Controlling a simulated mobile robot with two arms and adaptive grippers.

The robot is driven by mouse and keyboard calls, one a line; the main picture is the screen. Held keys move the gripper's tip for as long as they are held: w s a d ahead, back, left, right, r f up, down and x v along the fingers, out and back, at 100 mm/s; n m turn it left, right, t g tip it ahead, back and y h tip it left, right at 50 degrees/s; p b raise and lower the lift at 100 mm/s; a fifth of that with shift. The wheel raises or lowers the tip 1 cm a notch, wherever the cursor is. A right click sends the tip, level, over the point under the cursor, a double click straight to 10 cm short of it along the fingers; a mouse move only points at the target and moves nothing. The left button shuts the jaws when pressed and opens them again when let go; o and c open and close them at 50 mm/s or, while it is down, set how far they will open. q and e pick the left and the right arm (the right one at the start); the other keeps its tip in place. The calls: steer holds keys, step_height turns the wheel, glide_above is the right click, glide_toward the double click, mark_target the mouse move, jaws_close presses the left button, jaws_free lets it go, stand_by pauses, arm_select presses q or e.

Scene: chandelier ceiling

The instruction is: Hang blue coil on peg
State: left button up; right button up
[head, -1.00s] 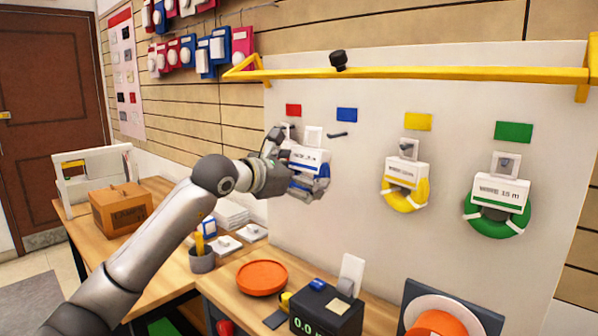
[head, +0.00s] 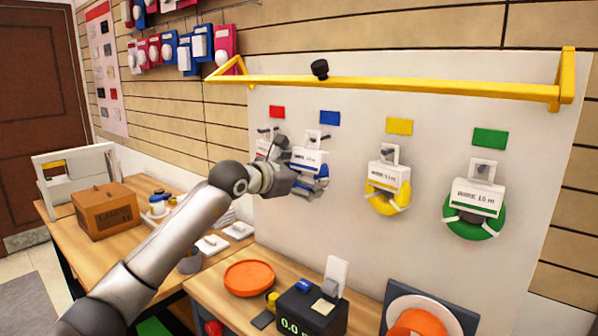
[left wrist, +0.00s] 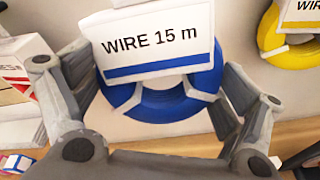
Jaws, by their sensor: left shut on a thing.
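The blue coil (head: 320,184) has a white card and a white hang tab (head: 307,141). It is at the white board below the blue label (head: 330,118). A dark peg (head: 324,136) shows at the tab's right side; I cannot tell whether it passes through the tab's hole. My left gripper (head: 293,172) is shut on the blue coil from its left side. In the left wrist view the blue coil (left wrist: 165,98) and its card "WIRE 15 m" (left wrist: 150,42) show between the fingers (left wrist: 155,85). My right gripper is not in view.
A yellow coil (head: 388,203) and a green coil (head: 473,225) hang to the right. A red label (head: 277,112) is at left, its coil mostly hidden behind my gripper. A yellow rail (head: 400,85) runs above. An orange dish (head: 248,278) and black scale (head: 307,308) stand below.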

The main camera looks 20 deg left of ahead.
arm_select(q)
steer(key=shift+w+d+r+p, duration=0.1)
steer(key=shift+w+d+p, duration=0.15)
steer(key=shift+w, duration=0.25)
steer(key=shift+w+d+p, duration=0.15)
steer(key=shift+w+p, duration=0.15)
steer(key=shift+w, duration=0.2)
steer(key=shift+w+d+f+b, duration=0.15)
steer(key=shift+w+f+b, duration=0.3)
steer(key=shift+w+f, duration=0.1)
steer(key=o, duration=0.9)
steer(key=shift+f, duration=0.1)
